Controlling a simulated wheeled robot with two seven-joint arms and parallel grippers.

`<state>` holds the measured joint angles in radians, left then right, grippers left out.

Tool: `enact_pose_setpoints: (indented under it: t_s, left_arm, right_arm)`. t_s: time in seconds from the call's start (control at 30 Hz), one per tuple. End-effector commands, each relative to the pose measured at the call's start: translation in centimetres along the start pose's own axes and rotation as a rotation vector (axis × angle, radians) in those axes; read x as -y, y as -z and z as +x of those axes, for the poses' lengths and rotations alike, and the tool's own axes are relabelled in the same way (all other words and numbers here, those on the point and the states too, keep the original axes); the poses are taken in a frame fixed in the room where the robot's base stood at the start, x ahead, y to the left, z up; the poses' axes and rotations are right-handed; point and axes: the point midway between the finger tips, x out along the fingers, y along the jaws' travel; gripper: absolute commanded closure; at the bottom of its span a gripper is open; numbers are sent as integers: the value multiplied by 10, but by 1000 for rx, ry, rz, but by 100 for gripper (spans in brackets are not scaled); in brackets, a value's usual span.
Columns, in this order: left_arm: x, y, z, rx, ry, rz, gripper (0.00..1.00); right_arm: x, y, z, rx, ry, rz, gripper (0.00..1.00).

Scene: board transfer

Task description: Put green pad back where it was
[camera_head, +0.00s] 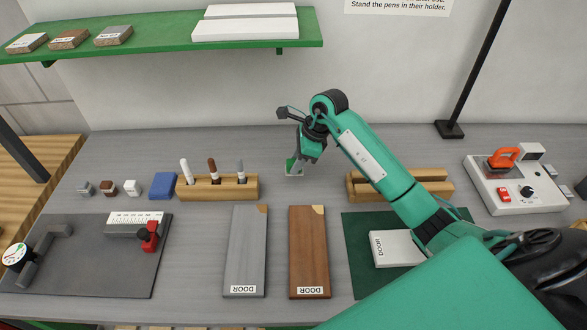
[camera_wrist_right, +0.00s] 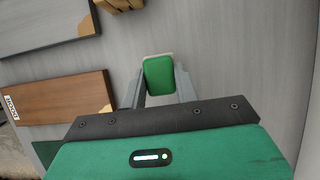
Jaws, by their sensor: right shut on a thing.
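The green pad (camera_head: 291,168) is at the middle of the table toward the back, behind the grey and brown boards. In the right wrist view the green pad (camera_wrist_right: 158,77) sits between the two fingertips, with a pale edge along its far side. My right gripper (camera_head: 299,160) points down and is shut on the pad; it also shows in the right wrist view (camera_wrist_right: 159,84). Whether the pad touches the table or hangs just above it I cannot tell. My left gripper is not in view.
A wooden pen holder (camera_head: 222,188) with pens and a blue block (camera_head: 162,186) stand left of the pad. An empty-looking wooden rack (camera_head: 432,189) stands right. The grey board (camera_head: 246,250) and brown board (camera_head: 309,250) lie in front. A switch box (camera_head: 515,190) is far right.

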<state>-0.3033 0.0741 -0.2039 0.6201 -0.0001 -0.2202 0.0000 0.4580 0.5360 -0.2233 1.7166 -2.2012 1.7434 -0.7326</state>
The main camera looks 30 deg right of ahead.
Motion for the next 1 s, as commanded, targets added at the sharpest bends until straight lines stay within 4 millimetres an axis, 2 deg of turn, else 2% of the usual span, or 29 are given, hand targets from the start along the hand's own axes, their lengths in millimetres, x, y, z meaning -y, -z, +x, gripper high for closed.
enact_pose_setpoints:
  t_s: [0.33, 0.7, 0.73, 0.8, 0.83, 1.0]
  left_arm:
    - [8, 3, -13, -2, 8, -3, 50]
    - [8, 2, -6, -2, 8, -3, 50]
    - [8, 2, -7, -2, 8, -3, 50]
    - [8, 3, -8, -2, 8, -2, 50]
    - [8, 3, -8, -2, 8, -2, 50]
    - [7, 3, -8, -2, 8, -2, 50]
  right_arm:
    - [-1, 14, 35, 2, -2, 2, 91]
    - [0, 18, 42, 0, 1, -2, 91]
    - [0, 17, 41, 0, 0, -1, 66]
    - [0, 16, 40, 1, 0, -1, 52]
    - [0, 16, 40, 1, 0, -1, 48]
    - [0, 16, 40, 0, 0, -1, 48]
